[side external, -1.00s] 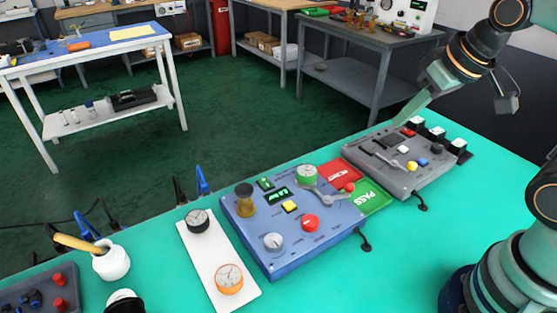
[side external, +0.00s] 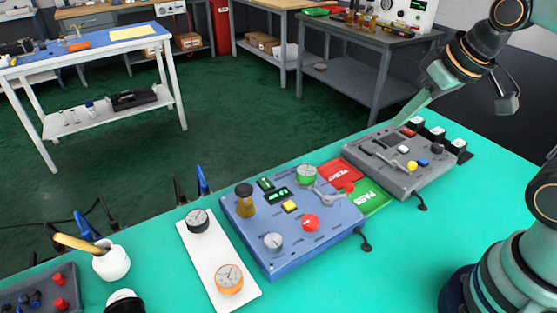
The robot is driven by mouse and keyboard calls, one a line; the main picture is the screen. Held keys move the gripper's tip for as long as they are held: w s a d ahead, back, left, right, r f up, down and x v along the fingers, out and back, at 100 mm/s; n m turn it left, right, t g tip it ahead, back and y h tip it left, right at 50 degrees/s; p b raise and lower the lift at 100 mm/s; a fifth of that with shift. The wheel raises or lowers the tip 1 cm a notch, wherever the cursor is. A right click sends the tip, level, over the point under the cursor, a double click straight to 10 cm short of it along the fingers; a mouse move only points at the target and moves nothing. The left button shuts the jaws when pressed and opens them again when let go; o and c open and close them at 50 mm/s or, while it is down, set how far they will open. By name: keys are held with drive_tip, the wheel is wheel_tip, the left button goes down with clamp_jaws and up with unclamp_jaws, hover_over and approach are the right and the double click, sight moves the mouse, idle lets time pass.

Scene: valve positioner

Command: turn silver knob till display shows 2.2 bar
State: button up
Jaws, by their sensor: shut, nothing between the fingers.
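The blue valve positioner box (side external: 262,250) sits on the teal bench top. The silver knob (side external: 273,241) is on its front left part. A small dark display (side external: 278,196) with green digits is on its top face; the digits are too small to read. My gripper (side external: 398,122) is at the upper right, above the far edge of the grey control box. It is shut and empty, well apart from the silver knob.
A grey control box (side external: 390,170) stands right. A white plate with gauges (side external: 213,262) lies left.

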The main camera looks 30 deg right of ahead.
drive_tip(key=o, duration=1)
drive_tip(key=shift+w+a, duration=0.2)
drive_tip(key=shift+a, duration=0.15)
drive_tip(key=shift+o, duration=0.6)
drive_tip(key=w+a+f+n+g, duration=0.1)
drive_tip(key=w+a+n, duration=0.1)
drive_tip(key=a, duration=0.3)
drive_tip(key=w+a+f+n+g, duration=0.1)
drive_tip(key=w+a+n+g, duration=0.1)
drive_tip(key=a+n, duration=0.2)
drive_tip(key=shift+a+y, duration=0.4)
drive_tip(key=shift+a, duration=0.8)
drive_tip(key=n+g, duration=0.3)
drive_tip(key=n, duration=0.2)
hover_over(275, 240)
wheel_tip(275, 240, down, 6)
drive_tip(key=shift+h, duration=0.4)
wheel_tip(275, 240, down, 12)
drive_tip(key=shift+f, duration=0.15)
clamp_jaws()
